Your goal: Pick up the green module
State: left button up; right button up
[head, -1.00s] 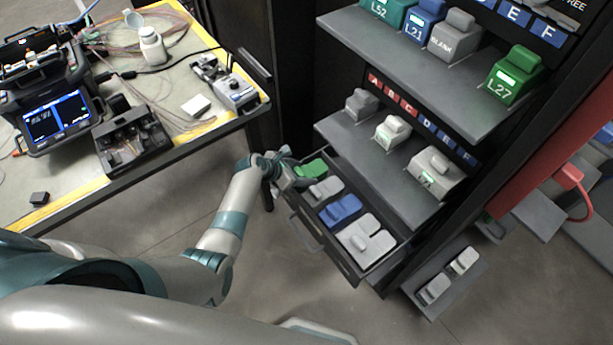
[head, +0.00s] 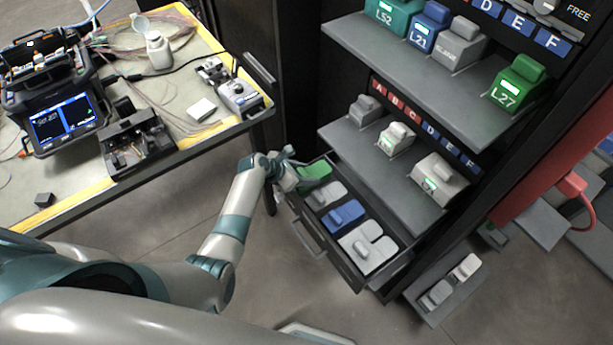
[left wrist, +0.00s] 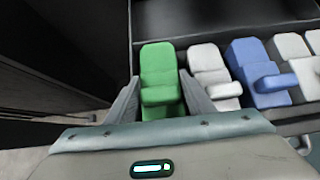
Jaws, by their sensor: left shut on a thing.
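The green module (head: 314,173) is at the far left end of the open drawer (head: 326,262), beside a grey module. My left gripper (head: 306,180) is at that end of the drawer, over the green module. In the left wrist view, the green module (left wrist: 160,82) stands between the two fingers (left wrist: 160,98), one finger on each side. The gripper is shut on it. I cannot tell whether the module is clear of the drawer floor. My right gripper is not in view.
The drawer also holds a grey module (head: 325,194), a blue module (head: 343,213) and pale modules (head: 368,246). Shelves with more modules, including the green L27 (head: 519,84), rise above it. A workbench (head: 75,195) with splicing equipment stands at left.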

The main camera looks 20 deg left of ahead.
pick_arm(q)
notch_tip(320, 180, up, 8)
jog(key=shift+f, duration=0.15)
